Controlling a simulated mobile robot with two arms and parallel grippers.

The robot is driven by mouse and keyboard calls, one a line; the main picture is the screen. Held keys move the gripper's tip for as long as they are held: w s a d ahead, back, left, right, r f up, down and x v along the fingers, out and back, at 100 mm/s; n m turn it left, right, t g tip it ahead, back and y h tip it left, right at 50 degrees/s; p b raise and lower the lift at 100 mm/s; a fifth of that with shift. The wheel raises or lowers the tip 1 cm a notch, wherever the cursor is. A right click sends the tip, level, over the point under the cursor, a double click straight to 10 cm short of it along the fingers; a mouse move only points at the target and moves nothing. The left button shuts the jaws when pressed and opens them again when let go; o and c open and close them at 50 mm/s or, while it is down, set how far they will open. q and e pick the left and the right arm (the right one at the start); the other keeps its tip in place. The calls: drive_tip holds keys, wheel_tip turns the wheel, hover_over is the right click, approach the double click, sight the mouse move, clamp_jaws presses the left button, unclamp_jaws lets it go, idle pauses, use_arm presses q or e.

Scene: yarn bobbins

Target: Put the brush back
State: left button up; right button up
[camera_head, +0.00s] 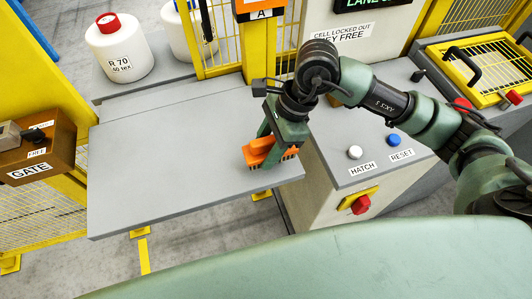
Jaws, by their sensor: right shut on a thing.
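My right gripper (268,143) points down and is shut on the brush's upper part. The bristles face down, at or just above the table top; I cannot tell whether they touch it. My left gripper is not in view.
A control cabinet (330,190) with a white HATCH button (354,152), a blue RESET button (394,140) and a red knob (361,204) stands right of the table. A white bobbin (118,52) stands behind. A brown GATE box (35,160) is left. The table's middle is clear.

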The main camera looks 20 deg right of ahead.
wheel_tip(320, 180, down, 4)
drive_tip(key=shift+r+p, duration=0.15)
drive_tip(key=shift+p, duration=0.25)
drive_tip(key=shift+f+b, duration=0.2)
drive_tip(key=shift+b, duration=0.1)
drive_tip(key=o, duration=1.3)
